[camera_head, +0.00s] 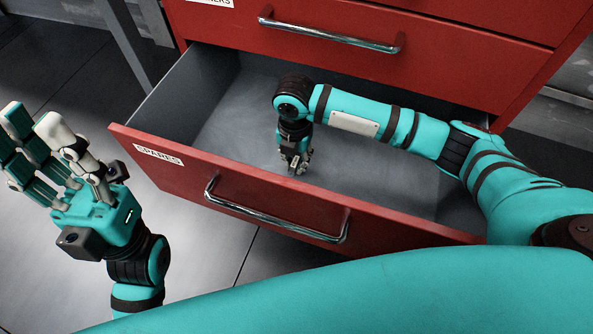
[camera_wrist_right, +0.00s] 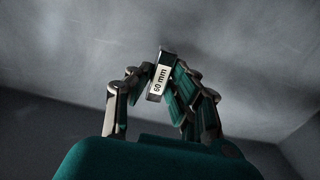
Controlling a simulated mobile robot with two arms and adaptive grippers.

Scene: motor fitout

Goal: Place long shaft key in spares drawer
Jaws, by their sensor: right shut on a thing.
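The open spares drawer (camera_head: 155,155) has a red front with a SPARES label and a grey inside. My right gripper (camera_head: 295,167) reaches down inside the drawer, near its middle. In the right wrist view, my right gripper (camera_wrist_right: 160,80) is shut on a small key (camera_wrist_right: 160,75) with a white "60 mm" label. The key sticks out between the fingertips, with the drawer's grey floor behind it. In the head view the key is too small to tell from the fingers. My left gripper (camera_head: 38,130) is outside the drawer at the left, open and empty.
A red drawer (camera_head: 390,75) with a chrome handle is shut above the spares drawer. The spares drawer's handle (camera_head: 275,215) is on its front. The drawer's visible grey floor (camera_head: 235,130) is bare around my right gripper. A grey post (camera_head: 125,40) stands at the upper left.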

